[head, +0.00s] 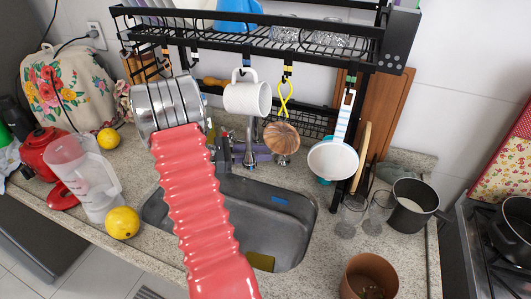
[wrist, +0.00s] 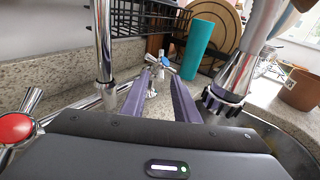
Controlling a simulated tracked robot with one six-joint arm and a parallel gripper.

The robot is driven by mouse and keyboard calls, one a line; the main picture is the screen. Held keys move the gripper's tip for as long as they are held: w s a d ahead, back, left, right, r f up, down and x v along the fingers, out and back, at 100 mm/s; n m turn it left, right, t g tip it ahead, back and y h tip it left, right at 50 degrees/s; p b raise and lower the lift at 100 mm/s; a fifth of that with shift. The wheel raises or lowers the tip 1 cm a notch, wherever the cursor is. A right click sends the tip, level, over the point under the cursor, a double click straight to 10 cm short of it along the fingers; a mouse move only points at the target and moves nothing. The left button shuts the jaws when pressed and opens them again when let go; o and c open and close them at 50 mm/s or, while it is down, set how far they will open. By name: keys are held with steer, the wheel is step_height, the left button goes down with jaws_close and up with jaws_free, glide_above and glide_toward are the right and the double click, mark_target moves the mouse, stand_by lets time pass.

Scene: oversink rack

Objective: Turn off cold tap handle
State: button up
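The cold tap handle (wrist: 165,62), with a blue centre and chrome arms, stands on the counter behind the sink in the wrist view. My gripper (wrist: 164,72) is open, its two purple fingers pointing at this handle. The handle shows at and between the fingertips; I cannot tell whether they touch it. The red-capped hot tap handle (wrist: 14,127) is at the left edge. A chrome pipe (wrist: 103,45) rises between the two handles. In the head view, the tap (head: 250,145) is partly hidden behind my arm and hanging items.
A chrome spray head (wrist: 232,80) hangs close on the right of my fingers. A teal cup (wrist: 198,48) stands behind the handle.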

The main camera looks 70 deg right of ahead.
steer(key=v, duration=1.1)
steer(key=shift+w, duration=0.35)
steer(key=shift+s, duration=0.15)
steer(key=x, duration=1.3)
steer(key=shift+s, duration=0.2)
steer(key=shift+w+a, duration=0.1)
